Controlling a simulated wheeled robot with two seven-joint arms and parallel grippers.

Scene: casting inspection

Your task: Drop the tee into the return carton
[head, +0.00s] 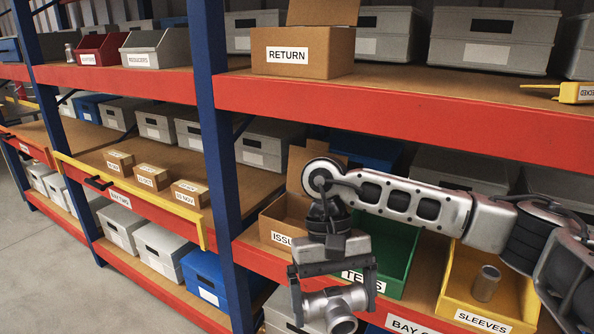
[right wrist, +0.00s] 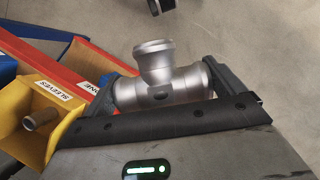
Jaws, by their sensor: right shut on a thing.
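The tee (head: 333,305) is a grey metal pipe fitting with three openings. My right gripper (head: 333,282) is shut on it and holds it in front of the lower shelf's edge. In the right wrist view the tee (right wrist: 160,88) lies across between the two fingers, its branch pointing up in the picture. The return carton (head: 304,52) is a brown cardboard box labelled RETURN on the upper shelf, with a raised flap at the back. It is above and well apart from my right gripper. My left gripper is not in view.
A green TEES bin (head: 398,258), a yellow SLEEVES bin (head: 528,290) with a sleeve (head: 486,283) and an ISSUE carton (head: 270,228) stand on the lower shelf. The red upper shelf edge (head: 420,122) and blue post (head: 212,130) are obstacles. A yellow tool (head: 577,93) lies upper right.

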